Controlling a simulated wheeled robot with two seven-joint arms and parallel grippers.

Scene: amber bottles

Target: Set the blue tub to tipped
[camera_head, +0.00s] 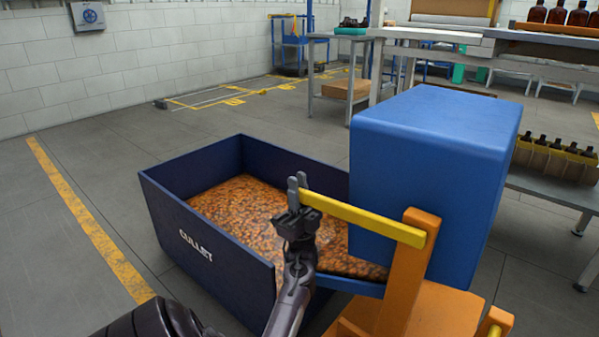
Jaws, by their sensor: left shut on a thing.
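The blue tub (430,170) stands at the right on an orange stand (405,275). I see a smooth upper face and side faces; its open mouth does not show. A yellow bar (365,218) runs left from the top of the orange post, in front of the tub and over the cullet bin. My left gripper (298,192) is shut on the bar's left end, with its fingers pointing up. My right gripper is not in view.
A dark blue bin marked CULLET (195,245) holds amber pieces beside the tub. A grey bench (555,190) with a crate of dark bottles (555,160) stands at the right. The floor left of the bin is clear.

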